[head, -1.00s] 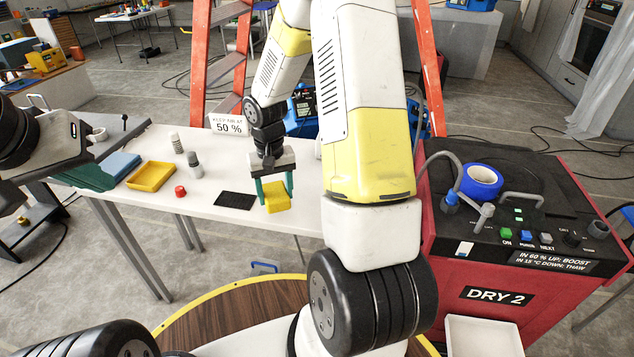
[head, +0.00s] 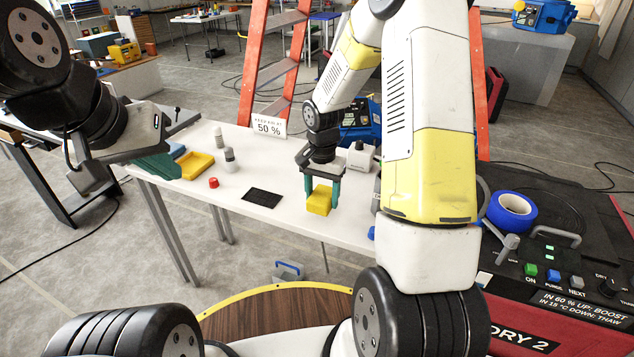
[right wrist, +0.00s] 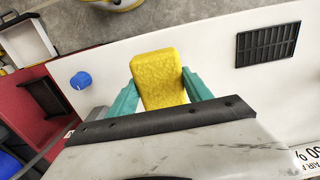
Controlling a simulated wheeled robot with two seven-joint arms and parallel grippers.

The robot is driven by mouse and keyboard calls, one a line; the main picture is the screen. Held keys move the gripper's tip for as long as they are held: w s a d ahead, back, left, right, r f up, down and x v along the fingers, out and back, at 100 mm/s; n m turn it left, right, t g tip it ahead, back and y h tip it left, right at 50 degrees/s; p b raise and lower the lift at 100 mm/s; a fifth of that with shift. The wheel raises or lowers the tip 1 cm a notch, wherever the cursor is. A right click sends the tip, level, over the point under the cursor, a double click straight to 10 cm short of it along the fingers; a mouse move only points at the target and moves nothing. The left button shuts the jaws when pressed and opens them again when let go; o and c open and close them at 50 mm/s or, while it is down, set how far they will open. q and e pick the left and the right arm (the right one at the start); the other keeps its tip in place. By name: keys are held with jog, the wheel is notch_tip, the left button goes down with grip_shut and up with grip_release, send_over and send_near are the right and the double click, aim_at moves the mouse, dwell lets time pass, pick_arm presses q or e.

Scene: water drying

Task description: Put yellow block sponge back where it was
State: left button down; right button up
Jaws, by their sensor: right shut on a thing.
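The yellow block sponge (head: 319,202) is between the teal fingers of my right gripper (head: 321,190), which is shut on it. It is over the white table's front part, right of a black slotted mat (head: 262,197). In the right wrist view the sponge (right wrist: 160,78) sticks out beyond the fingertips, with the mat (right wrist: 266,46) apart from it at upper right. I cannot tell whether the sponge touches the table. My left gripper (head: 152,167), with teal fingers, is at the table's left end near a yellow tray (head: 197,165); its opening is hidden.
Two small bottles, one (head: 230,160) nearer, and a red cap (head: 213,183) stand left of the mat. A humidity sign (head: 269,127) stands at the back. A blue knob (right wrist: 80,80) is beside the sponge. A red machine with blue tape (head: 511,211) is at right.

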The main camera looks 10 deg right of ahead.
aim_at(326, 186)
jog(key=w+d, duration=0.2)
jog(key=w, duration=0.1)
jog(key=shift+w+f, duration=0.15)
jog(key=shift+f, duration=1.8)
jog(key=shift+f, duration=0.1)
jog(key=o, duration=1.5)
jog(key=shift+c, duration=0.2)
